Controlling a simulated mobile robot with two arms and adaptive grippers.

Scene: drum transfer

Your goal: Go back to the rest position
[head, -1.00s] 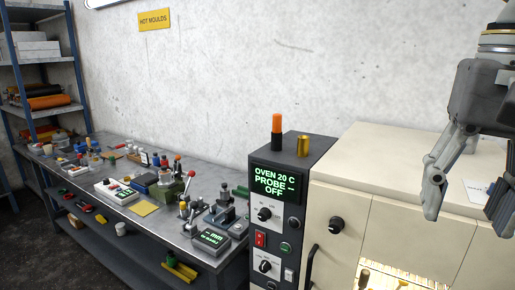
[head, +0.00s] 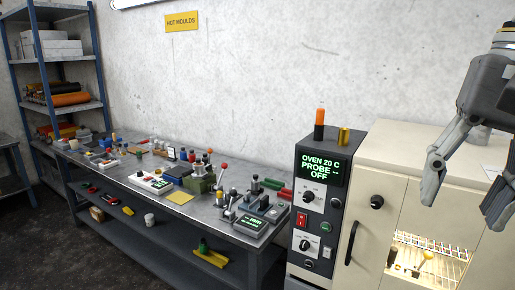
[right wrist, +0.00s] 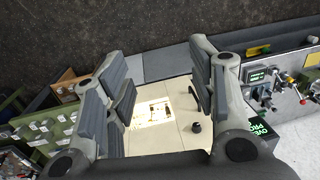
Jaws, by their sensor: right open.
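My right gripper (head: 462,187) hangs at the right edge of the head view, in front of the cream oven (head: 405,140). Its fingers are spread, with nothing between them. In the right wrist view the same gripper (right wrist: 160,88) is open, with the oven front (right wrist: 150,140) showing beyond and between its fingers. The oven's lit window (head: 428,262) shows a wire rack with small items inside. The oven's control panel (head: 318,205) reads "OVEN 20 C PROBE – OFF". My left gripper is not in view.
A metal workbench (head: 150,215) with many small tools and devices stands left of the oven. A blue shelf rack (head: 60,70) stands at the far left. An orange-topped cylinder (head: 319,124) and a brass cylinder (head: 343,137) stand on the control cabinet. Dark floor (head: 90,260) is clear at lower left.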

